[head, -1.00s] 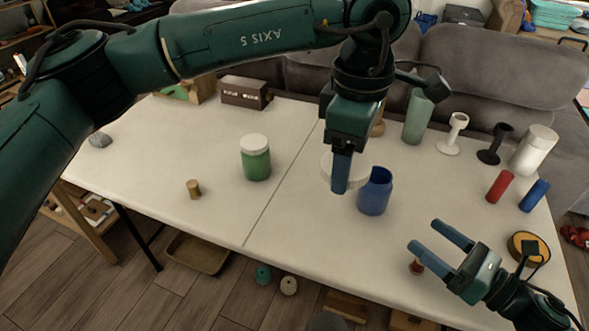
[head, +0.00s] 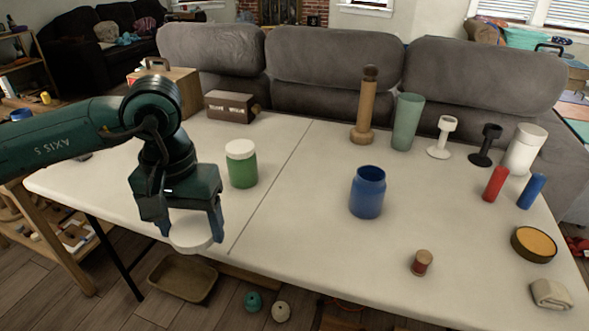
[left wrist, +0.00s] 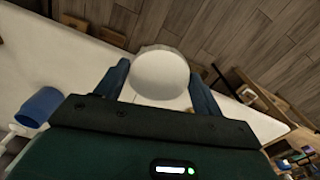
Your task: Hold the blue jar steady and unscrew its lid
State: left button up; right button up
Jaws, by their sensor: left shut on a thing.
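The blue jar (head: 367,193) stands upright and open-topped on the white table; it also shows in the left wrist view (left wrist: 40,106). My left gripper (head: 191,226) is shut on a round white lid (head: 191,236), which it holds near the table's front edge, left of the jar. The lid also shows between the two fingers in the left wrist view (left wrist: 160,75). Nothing touches the jar. My right gripper is out of view.
A green jar with a white lid (head: 241,164) stands behind my left gripper. A small cork-topped red jar (head: 421,262) stands to the front right. Red (head: 496,184) and blue (head: 532,191) cylinders, a round yellow-topped tin (head: 533,244) and cups stand at the right. The table around the blue jar is clear.

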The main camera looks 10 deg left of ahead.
aim_at(369, 186)
jog(key=z, duration=1.3)
jog(key=j+z, duration=0.2)
jog(key=j, duration=1.3)
